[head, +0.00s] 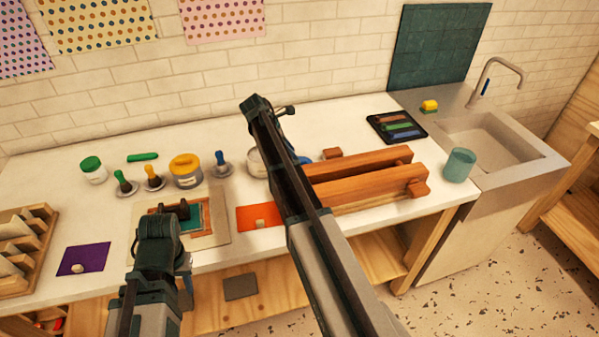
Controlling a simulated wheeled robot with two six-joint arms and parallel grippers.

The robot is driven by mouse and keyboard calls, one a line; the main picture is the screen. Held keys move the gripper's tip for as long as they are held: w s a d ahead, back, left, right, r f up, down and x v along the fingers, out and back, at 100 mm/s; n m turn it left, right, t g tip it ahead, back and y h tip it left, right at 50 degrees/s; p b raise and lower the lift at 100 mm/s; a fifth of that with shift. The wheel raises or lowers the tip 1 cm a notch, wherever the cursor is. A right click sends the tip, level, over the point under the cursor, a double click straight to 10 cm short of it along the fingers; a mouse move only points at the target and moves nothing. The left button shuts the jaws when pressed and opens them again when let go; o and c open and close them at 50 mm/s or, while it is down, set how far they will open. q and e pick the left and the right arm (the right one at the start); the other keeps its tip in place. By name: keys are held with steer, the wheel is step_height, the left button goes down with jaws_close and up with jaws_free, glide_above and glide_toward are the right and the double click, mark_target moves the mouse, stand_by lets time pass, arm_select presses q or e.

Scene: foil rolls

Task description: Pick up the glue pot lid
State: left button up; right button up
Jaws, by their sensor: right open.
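A squat jar (187,179) with a yellow-orange lid (185,162) stands on the white worktop. A smaller white jar (96,177) with a green lid (90,163) stands further left. I cannot tell by any label which is the glue pot. A pale pot (257,165) is partly hidden behind my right arm. My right gripper (268,105) is raised in front of the back wall, right of the jars, open and holding nothing visible. My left gripper (170,210) is over the front of the worktop, below the yellow-lidded jar; its fingers are not clear.
Dark-handled tools (153,179) stand between the jars. A board with a teal piece (207,217), an orange sheet (259,216) and a purple sheet (84,258) lie in front. A wooden press (365,180) and a teal cup (459,165) are right, beside the sink (495,135).

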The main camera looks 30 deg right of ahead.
steer(key=shift+f, duration=0.1)
steer(key=b+x, duration=0.4)
steer(key=x, duration=0.1)
steer(key=shift+a+f+b, duration=0.2)
steer(key=shift+b, duration=0.2)
steer(key=shift+r, duration=0.1)
steer(key=shift+c, duration=0.2)
jaws_close()
